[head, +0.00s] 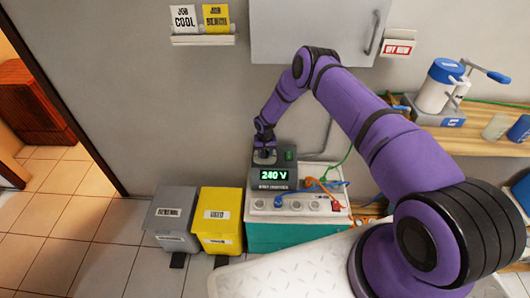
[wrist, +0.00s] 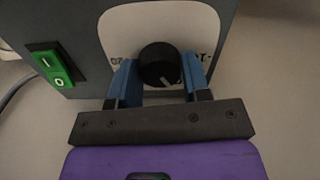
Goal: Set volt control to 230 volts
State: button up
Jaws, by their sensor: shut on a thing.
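The volt control unit (head: 285,182) is a dark grey box with a lit green display (head: 273,175) reading 240 V in the head view. Its round black knob (wrist: 158,66) shows in the wrist view on a pale plate, with a light pointer mark toward the lower right. My gripper (wrist: 161,75) has its two blue fingers on either side of the knob, shut on it. In the head view my gripper (head: 264,150) is at the top of the unit and hides the knob. Most of the plate's scale markings are hidden.
A green rocker switch (wrist: 53,66) is left of the knob in the wrist view. The unit stands on a white-topped teal cabinet (head: 262,237) with several cables. Grey (head: 172,208) and yellow (head: 219,214) bins stand left. A wall cupboard (head: 290,30) hangs above.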

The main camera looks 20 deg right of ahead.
jog(key=shift+n, duration=0.3)
jog(key=n, duration=1.1)
jog(key=shift+n, duration=0.3)
dwell(0.5)
jog(key=o, duration=0.9)
notch_tip(320, 180, up, 11)
jog(key=shift+f, duration=0.1)
jog(key=shift+s, duration=0.1)
